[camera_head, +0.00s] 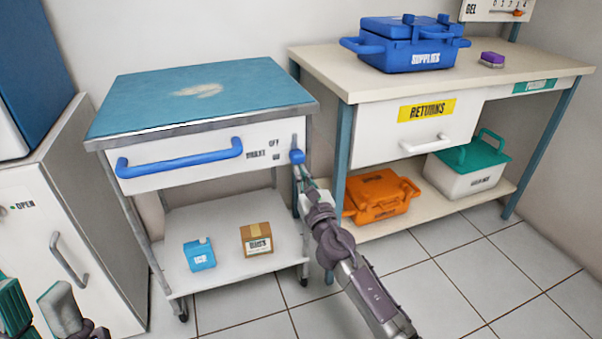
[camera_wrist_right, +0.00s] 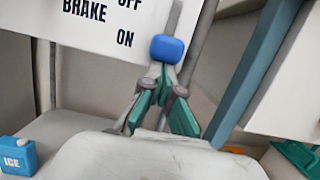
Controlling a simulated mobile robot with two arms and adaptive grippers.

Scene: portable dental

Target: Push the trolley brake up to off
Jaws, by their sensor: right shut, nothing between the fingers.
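The trolley (camera_head: 205,102) has a blue top and a white front panel. Its blue brake knob (camera_head: 297,156) sits at the panel's right end, in an upright slot, level with the ON mark and below OFF. The knob shows large in the right wrist view (camera_wrist_right: 166,48), with the slot running up above it. My right gripper (camera_head: 299,170) is shut and empty, its tips just under the knob; whether they touch it I cannot tell. Its teal fingers show in the wrist view (camera_wrist_right: 161,76). My left gripper (camera_head: 38,302) is at the lower left, fingers apart, partly cut off.
A blue drawer handle (camera_head: 180,157) sticks out left of the brake. A bench leg (camera_head: 342,140) stands close on the right. The lower shelf (camera_head: 225,282) holds a blue ICE bottle (camera_head: 199,254) and a brown box (camera_head: 256,239). An orange case (camera_head: 380,196) lies under the bench.

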